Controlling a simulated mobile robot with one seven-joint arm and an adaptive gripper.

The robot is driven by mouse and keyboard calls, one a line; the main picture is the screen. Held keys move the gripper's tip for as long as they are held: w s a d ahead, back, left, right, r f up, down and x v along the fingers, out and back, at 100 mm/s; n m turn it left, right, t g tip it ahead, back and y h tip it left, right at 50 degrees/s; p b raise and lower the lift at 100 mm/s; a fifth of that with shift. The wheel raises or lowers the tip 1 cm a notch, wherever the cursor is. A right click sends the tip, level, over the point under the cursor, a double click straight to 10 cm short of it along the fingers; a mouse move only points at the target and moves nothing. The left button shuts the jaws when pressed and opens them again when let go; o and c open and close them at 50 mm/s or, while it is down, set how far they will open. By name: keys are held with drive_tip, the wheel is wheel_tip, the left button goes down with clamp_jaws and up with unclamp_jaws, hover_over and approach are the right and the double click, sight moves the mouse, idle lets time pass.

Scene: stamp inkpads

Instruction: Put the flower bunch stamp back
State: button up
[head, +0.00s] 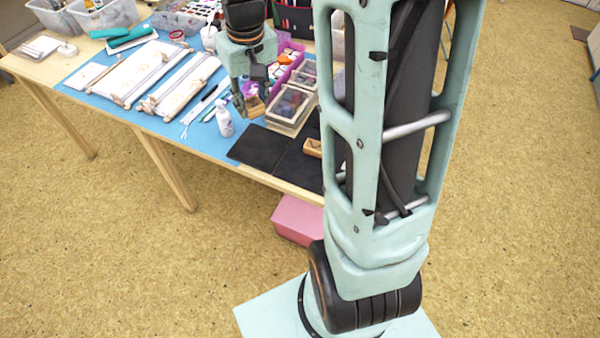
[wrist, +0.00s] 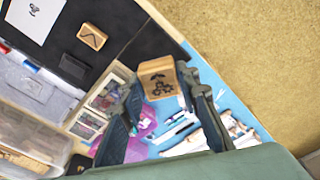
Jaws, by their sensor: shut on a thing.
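The flower bunch stamp is a wooden block (wrist: 157,78) with a dark flower design on the face towards the wrist camera. It sits between the fingertips of my gripper (wrist: 160,92), which is shut on it. In the head view my gripper (head: 252,98) holds the stamp (head: 255,106) above the table's blue mat, left of the clear boxes and above and left of the black mat. A second wooden stamp (head: 313,148) lies on the black mat (head: 262,148); the wrist view shows it (wrist: 91,36) with a mountain-like line on top.
Clear lidded boxes (head: 291,106) and a purple organizer (head: 290,62) stand right of my gripper. A small white bottle (head: 224,122) stands below and left of it. Wooden presses or rolls (head: 135,72) cover the table's left. The black mat's left part is bare.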

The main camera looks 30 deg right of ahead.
drive_tip(key=s+d+f+n+g+y+b, duration=0.1)
drive_tip(key=s+d+f+n, duration=0.3)
drive_tip(key=s+d+n, duration=0.45)
drive_tip(key=s+d+f+n+b, duration=0.1)
drive_tip(key=s+d+f+n, duration=0.3)
drive_tip(key=s+d+n, duration=0.45)
drive_tip(key=m+b, duration=0.1)
drive_tip(key=m, duration=0.1)
hover_over(301, 176)
drive_tip(key=d, duration=0.1)
drive_tip(key=f, duration=0.9)
drive_tip(key=shift+s+f, duration=0.1)
drive_tip(key=shift+s, duration=0.25)
drive_tip(key=shift+w+a+f, duration=0.2)
drive_tip(key=shift+f, duration=0.25)
drive_tip(key=shift+w+f, duration=0.1)
drive_tip(key=shift+f, duration=1.5)
